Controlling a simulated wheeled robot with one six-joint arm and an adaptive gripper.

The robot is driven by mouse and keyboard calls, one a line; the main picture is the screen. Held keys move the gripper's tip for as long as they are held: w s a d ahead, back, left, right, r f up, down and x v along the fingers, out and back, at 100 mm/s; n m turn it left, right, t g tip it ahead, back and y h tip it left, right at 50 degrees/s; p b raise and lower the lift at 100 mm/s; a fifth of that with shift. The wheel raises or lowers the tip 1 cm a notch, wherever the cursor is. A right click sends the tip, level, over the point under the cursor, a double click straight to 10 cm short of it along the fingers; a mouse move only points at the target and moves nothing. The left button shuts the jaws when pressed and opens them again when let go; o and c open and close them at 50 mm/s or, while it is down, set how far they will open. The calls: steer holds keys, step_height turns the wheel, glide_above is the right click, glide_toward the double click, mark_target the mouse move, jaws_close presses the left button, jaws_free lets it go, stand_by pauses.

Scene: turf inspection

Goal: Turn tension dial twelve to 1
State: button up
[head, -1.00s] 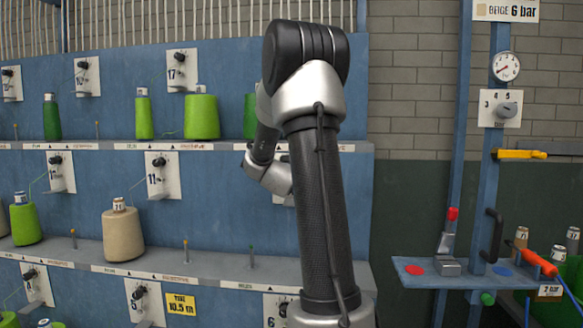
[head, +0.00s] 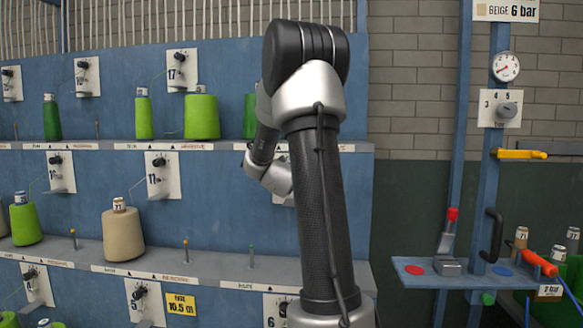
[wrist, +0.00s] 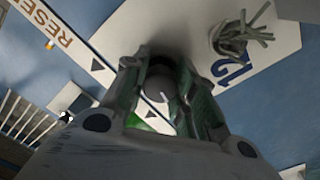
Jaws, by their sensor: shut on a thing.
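In the wrist view a white plate (wrist: 262,62) carries a blue number that looks like 12, seen turned over. My gripper (wrist: 162,72) is in front of this plate, its two green-grey fingers shut on a small grey rounded knob (wrist: 160,88), which I take as tension dial twelve. The fingers hide most of the dial, and I cannot read its setting. In the head view my arm hides my gripper and most of the plate; only a white edge of a plate (head: 283,200) shows below my wrist.
A grey tangled fitting (wrist: 238,38) stands out from the plate near the fingers. The shelf label strip (wrist: 75,45) runs close on the left. In the head view, dial eleven's plate (head: 163,176) and a beige cone (head: 123,235) are left of my arm.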

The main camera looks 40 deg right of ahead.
steer(key=shift+f, duration=0.15)
steer(key=o, duration=1.1)
steer(key=shift+c, duration=0.2)
steer(key=v, duration=1.2)
steer(key=shift+s, duration=0.1)
